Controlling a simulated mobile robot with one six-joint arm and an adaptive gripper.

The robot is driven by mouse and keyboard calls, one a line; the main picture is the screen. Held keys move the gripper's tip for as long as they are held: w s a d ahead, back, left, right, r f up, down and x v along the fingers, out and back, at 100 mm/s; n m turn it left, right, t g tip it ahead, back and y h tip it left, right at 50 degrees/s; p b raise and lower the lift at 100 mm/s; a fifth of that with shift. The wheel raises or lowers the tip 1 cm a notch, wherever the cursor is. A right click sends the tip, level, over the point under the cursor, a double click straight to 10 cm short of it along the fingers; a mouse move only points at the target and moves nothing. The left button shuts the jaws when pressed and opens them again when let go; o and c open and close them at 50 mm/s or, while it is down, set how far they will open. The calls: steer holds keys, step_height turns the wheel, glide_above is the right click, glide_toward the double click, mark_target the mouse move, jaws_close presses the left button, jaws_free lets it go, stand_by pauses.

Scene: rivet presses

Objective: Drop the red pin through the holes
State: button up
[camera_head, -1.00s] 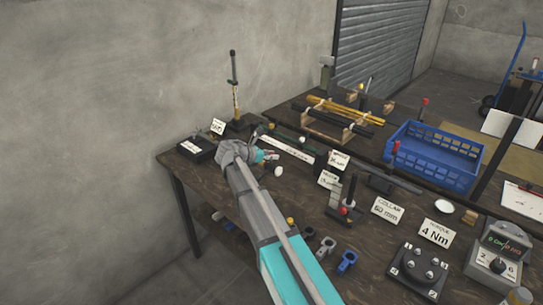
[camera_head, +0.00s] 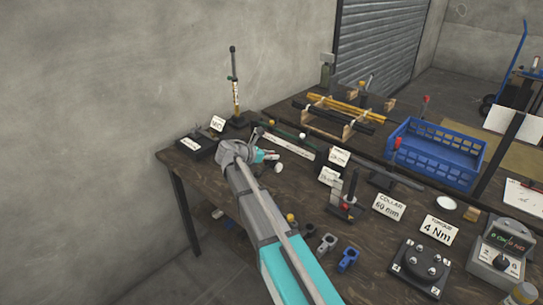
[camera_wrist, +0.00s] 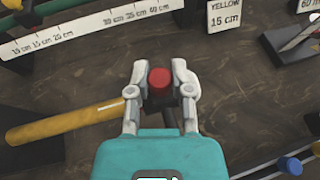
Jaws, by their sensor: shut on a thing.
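The red pin (camera_wrist: 160,79) shows in the wrist view as a round red cap between my fingertips. My gripper (camera_wrist: 158,84) is shut on it. Its lower part is mostly hidden by the cap and fingers. A yellow tube (camera_wrist: 68,122) lies to the left, its right end close to the left finger; whether they touch, I cannot tell. No holes can be made out under the pin. In the head view my gripper (camera_head: 267,156) is low over the left part of the bench, and the pin is too small to tell there.
A marked white ruler (camera_wrist: 88,30) lies beyond the gripper, near a "YELLOW 15 cm" card (camera_wrist: 224,16). A blue knob (camera_wrist: 290,165) is at lower right. In the head view, a rack with yellow and black bars (camera_head: 345,110) and a blue crate (camera_head: 430,160) stand to the right.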

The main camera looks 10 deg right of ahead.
steer(key=shift+f+b, duration=0.35)
steer(key=shift+f, duration=0.05)
steer(key=o, duration=0.8)
steer(key=shift+o, duration=0.2)
steer(key=shift+r, duration=0.2)
step_height(320, 180, up, 10)
steer(key=p, duration=1)
steer(key=shift+f, duration=0.15)
stand_by(0.3)
